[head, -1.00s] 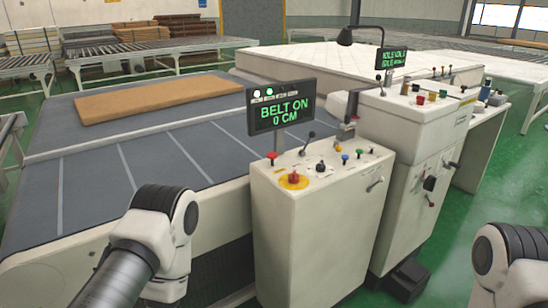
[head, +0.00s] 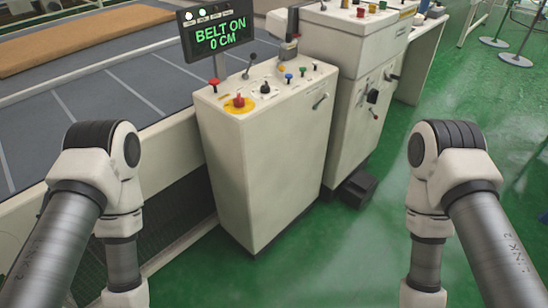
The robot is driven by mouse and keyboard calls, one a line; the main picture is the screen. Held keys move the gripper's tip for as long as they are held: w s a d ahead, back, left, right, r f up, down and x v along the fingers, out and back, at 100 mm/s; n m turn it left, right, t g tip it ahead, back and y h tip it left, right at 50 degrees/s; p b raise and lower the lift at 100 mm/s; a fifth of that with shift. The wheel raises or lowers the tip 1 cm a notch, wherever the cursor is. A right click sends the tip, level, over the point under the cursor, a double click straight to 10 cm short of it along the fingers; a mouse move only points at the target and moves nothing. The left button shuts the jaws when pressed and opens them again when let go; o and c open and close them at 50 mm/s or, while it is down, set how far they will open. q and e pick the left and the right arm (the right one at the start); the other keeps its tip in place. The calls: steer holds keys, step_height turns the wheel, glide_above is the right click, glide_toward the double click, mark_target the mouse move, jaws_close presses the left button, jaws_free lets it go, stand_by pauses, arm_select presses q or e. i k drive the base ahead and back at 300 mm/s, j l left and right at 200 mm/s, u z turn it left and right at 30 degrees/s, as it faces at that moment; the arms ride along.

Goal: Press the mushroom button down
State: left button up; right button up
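My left arm comes in from the left and bends down at the elbow, left of the cabinet. My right arm does the same on the right, over the green floor. Both grippers are below the picture and out of view. Nothing of mine touches the mushroom button.
A display (head: 217,38) reading "BELT ON 0 CM" rises behind the buttons. Levers and coloured knobs share the cabinet top. A taller cabinet (head: 335,40) adjoins behind right. The belt table (head: 110,85) lies left. Green floor (head: 350,245) is clear in front.

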mark_target(212, 81)
steer(key=i+l+z, duration=0.1)
steer(key=i+z, duration=0.6)
